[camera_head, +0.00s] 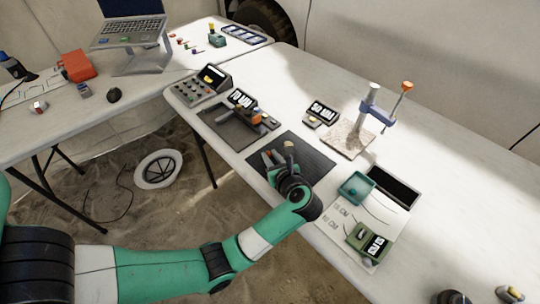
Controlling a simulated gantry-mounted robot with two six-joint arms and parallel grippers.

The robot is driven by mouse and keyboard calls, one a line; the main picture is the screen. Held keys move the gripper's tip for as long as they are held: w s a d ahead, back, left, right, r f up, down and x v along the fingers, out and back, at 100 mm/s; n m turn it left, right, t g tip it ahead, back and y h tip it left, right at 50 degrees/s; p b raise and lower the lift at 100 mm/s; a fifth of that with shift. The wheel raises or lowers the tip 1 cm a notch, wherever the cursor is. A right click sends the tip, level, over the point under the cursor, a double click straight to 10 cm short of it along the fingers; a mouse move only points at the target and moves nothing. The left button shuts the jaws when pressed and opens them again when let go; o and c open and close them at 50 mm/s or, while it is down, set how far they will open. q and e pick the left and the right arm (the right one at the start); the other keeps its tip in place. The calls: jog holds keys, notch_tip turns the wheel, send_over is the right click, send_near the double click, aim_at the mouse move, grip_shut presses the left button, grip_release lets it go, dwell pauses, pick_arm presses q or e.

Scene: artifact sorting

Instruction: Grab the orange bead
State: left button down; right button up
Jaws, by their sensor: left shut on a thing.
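My left gripper (279,154) reaches in from the left over the dark ribbed mat (318,163) on the right-hand table. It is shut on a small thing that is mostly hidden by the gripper. A bit of orange shows at the fingers, but I cannot tell for sure that it is the orange bead. Another small orange piece (257,118) shows among items on the dark grey tray (228,127), behind and left of the gripper. My right gripper is not in view.
A stand with a grey post (368,103) and blue clamp rises behind the mat. A teal bin (354,188), a dark-topped box (392,185) and a green device (369,241) lie to the right. A keypad box (199,87) stands at the left corner.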

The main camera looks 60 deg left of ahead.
pick_arm(q)
jog(key=shift+r, duration=0.55)
jog(key=r+p, duration=0.2)
jog(key=r, duration=0.1)
jog(key=shift+s+d+r+p, duration=0.1)
jog(key=shift+s+p, duration=0.1)
jog(key=shift+p, duration=0.1)
jog(key=s+d+r+p, duration=0.5)
jog(key=s+r+p, duration=0.2)
jog(key=s, duration=0.5)
jog(key=shift+s+d+r, duration=0.2)
jog(key=shift+s+r, duration=0.05)
jog(key=shift+r, duration=0.5)
